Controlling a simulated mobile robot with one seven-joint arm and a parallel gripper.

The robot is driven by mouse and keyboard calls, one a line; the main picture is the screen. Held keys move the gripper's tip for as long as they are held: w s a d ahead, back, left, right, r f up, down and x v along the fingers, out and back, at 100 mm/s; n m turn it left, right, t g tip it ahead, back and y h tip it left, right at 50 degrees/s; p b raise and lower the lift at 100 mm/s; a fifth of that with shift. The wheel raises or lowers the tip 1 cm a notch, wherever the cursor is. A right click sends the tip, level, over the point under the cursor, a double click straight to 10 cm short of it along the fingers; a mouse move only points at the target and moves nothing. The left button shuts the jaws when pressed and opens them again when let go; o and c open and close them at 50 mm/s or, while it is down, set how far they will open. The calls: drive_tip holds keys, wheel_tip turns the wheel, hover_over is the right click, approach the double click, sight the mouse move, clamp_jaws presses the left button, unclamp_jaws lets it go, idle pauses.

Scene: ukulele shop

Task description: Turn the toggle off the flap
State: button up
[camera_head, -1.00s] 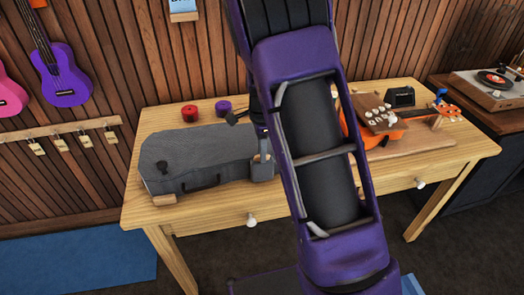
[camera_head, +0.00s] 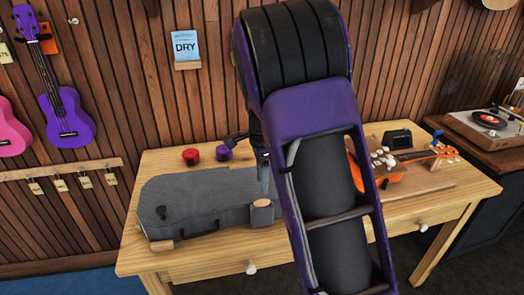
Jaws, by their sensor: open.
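A grey soft ukulele case (camera_head: 200,196) lies flat on the wooden table, its narrow end to the right. A small dark knob-like piece (camera_head: 162,212) sits on its left end. A grey block with a pale wooden top (camera_head: 262,205) stands at the case's right end. I cannot tell for sure which of these pieces is the toggle or the flap. My gripper (camera_head: 263,187) is open and points down just above the wooden-topped block. My purple arm hides much of it, and I cannot tell whether it touches anything.
A red spool (camera_head: 191,157) and a purple one (camera_head: 224,153) stand behind the case. An orange ukulele (camera_head: 382,178) lies on a board at the right, partly behind my arm. A small dark box (camera_head: 397,138) stands behind it. The table's front left is clear.

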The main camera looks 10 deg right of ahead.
wheel_tip(320, 180, up, 11)
drive_tip(key=shift+f, duration=0.15)
